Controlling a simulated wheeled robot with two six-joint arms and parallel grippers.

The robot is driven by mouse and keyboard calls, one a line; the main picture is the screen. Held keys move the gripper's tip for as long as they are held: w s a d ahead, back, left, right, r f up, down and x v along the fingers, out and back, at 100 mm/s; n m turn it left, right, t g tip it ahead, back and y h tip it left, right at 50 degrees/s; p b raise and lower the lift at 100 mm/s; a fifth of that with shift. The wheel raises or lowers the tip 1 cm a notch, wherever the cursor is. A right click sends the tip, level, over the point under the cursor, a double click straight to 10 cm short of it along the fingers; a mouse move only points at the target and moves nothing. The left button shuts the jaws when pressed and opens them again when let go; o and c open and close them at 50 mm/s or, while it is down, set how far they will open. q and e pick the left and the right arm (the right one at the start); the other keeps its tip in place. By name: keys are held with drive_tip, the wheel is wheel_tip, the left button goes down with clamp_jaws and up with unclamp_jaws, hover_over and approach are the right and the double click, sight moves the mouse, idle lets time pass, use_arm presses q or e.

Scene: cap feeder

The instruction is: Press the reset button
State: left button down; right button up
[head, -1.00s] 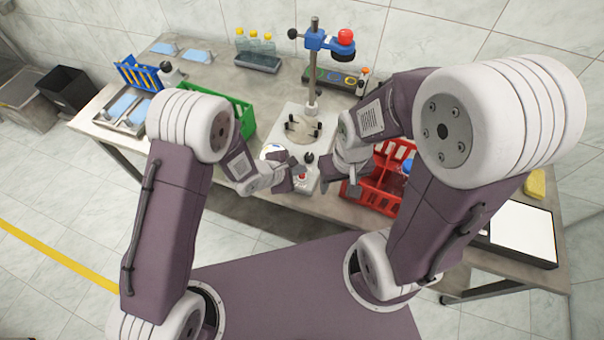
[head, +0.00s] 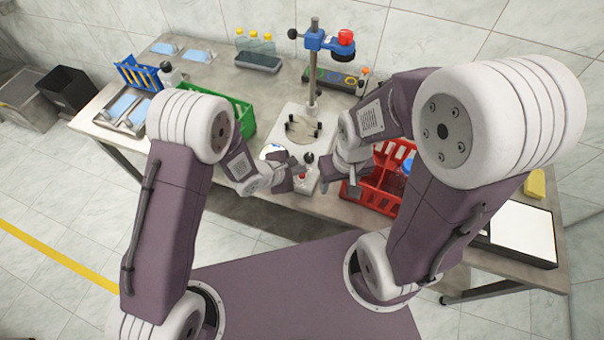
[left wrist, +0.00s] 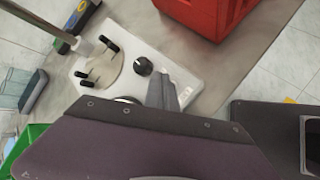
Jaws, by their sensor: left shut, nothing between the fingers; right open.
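In the left wrist view, the shut left fingers (left wrist: 162,92) are over the white base (left wrist: 165,64), beside the black knob (left wrist: 143,66). The button is not visible there. My right gripper (head: 336,181) is open and empty, just right of the base.
A red crate (head: 384,190) stands close to my right gripper. A green crate (head: 232,108) is left of the feeder. A stand with a blue head and red top (head: 345,35) rises behind. The back left of the table has blue trays and bottles.

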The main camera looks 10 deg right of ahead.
sight(300, 177)
use_arm(q)
drive_tip(key=shift+f, duration=0.1)
idle(0.3)
drive_tip(key=shift+f, duration=0.35)
drive_tip(key=shift+f, duration=0.45)
idle(0.6)
drive_tip(key=shift+r+p, duration=0.85)
drive_tip(key=shift+r, duration=0.05)
drive_tip(key=shift+r, duration=0.1)
wheel_tip(300, 177, up, 5)
drive_tip(key=p, duration=0.5)
